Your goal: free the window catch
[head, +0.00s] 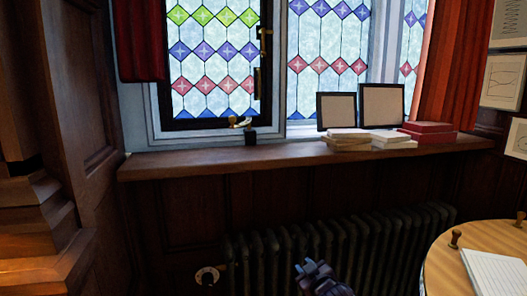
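The leaded stained-glass window (213,60) has a dark casement frame at the left of the window bay. A dark handle with a brass-coloured part (264,36) sits high on the frame's right edge. A small brass-coloured piece (240,122) sits at the bottom of the frame, just above a small black block (250,137) at the sill. I cannot tell which of these is the catch. My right gripper (312,268) is at the bottom edge, in front of the radiator and well below the sill. Its fingers are too unclear to tell open from shut. My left gripper is out of view.
The wooden sill (220,160) is bare at its left. Two framed panels (381,105), pale books (347,141) and red books (428,132) stand at its right. A radiator (390,235) is below. A round table (445,270) with paper is at lower right.

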